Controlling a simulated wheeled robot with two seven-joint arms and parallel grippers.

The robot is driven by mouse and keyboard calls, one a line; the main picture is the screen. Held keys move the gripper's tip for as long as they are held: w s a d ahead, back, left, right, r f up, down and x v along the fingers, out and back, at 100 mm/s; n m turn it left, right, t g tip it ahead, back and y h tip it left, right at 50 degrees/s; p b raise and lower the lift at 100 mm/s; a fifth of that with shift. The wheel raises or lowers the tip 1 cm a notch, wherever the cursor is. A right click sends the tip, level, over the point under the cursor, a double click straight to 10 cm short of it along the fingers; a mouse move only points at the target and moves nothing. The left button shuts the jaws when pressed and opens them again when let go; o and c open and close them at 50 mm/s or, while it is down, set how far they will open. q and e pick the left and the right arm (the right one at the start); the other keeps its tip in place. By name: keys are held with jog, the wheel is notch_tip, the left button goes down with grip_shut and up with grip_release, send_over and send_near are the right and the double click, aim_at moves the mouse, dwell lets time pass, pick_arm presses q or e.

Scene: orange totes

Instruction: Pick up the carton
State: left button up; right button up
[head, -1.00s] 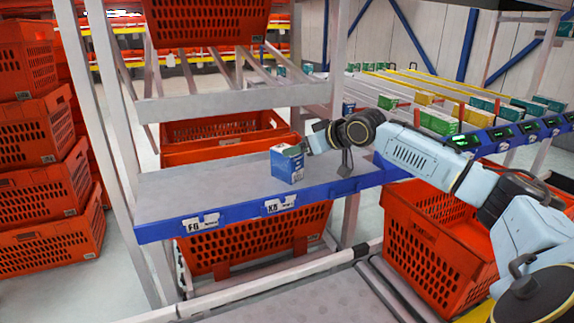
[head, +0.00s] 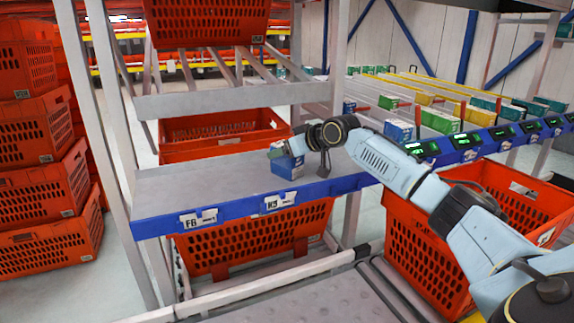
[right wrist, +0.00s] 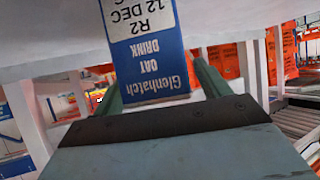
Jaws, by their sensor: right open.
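The carton (head: 288,164) is a small blue and white box standing on the grey shelf (head: 185,195), near the label at its blue front edge. In the right wrist view the carton (right wrist: 145,55) shows blue and white print reading "Glenhatch oat drink". My right gripper (head: 285,150) is at the carton, with its arm coming in from the right. In the right wrist view its green fingers (right wrist: 160,85) are open, one on each side of the carton's near end. Whether they touch it I cannot tell. My left gripper is not in view.
Orange totes stand behind the shelf (head: 190,148), below it (head: 255,238) and to the right (head: 430,235). A grey upright post (head: 340,80) and crossbar (head: 235,102) frame the shelf. Racks with cartons (head: 440,120) lie behind my arm. The shelf's left part is clear.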

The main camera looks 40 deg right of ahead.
jog(key=c, duration=1.1)
jog(key=shift+c, duration=0.5)
jog(key=shift+r, duration=0.15)
